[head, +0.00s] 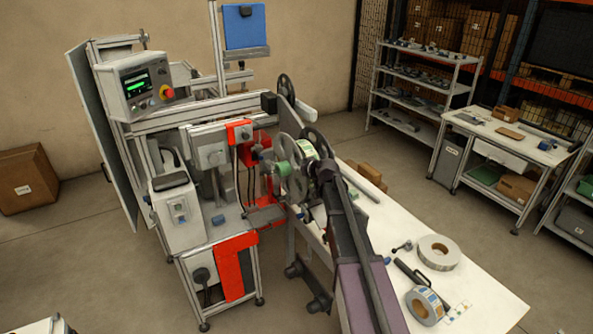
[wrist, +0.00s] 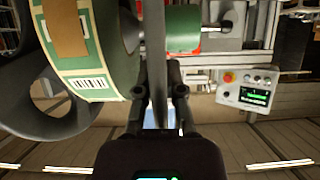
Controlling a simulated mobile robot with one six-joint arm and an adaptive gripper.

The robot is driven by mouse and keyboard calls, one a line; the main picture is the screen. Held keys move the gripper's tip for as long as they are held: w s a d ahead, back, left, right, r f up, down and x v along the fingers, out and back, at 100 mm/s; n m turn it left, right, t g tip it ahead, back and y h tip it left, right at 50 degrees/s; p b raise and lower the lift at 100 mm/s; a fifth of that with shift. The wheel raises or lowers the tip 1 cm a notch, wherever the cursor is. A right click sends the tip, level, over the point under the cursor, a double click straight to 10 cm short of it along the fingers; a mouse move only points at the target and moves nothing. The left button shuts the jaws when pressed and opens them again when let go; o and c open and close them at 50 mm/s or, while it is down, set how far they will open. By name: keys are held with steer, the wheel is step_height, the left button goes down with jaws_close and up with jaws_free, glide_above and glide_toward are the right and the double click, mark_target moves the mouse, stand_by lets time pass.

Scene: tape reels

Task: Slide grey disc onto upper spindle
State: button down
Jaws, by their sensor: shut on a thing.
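The grey disc (head: 291,172) stands upright, broad side with cut-outs toward the head camera. In the wrist view the disc (wrist: 155,55) is edge-on between my fingers. My gripper (wrist: 159,100) is shut on its rim; it also shows at the arm's end in the head view (head: 318,174). A green-and-white label roll (wrist: 90,50) sits beside the disc, against a dark flange (wrist: 45,110). The grey spindle end (wrist: 132,30) shows between roll and disc. I cannot tell whether it enters the disc's centre hole, which is hidden.
A green cylinder (wrist: 182,28) on a metal shaft lies on the disc's other side. The machine frame and its control box (head: 138,87) stand at left. The white table (head: 390,225) holds label rolls (head: 438,252) and small tools.

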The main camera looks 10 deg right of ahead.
steer(key=shift+w+d, duration=0.15)
steer(key=shift+d, duration=0.2)
steer(key=shift+w+d, duration=0.15)
steer(key=shift+d, duration=0.35)
stand_by(0.3)
steer(key=c, duration=0.7)
jaws_free()
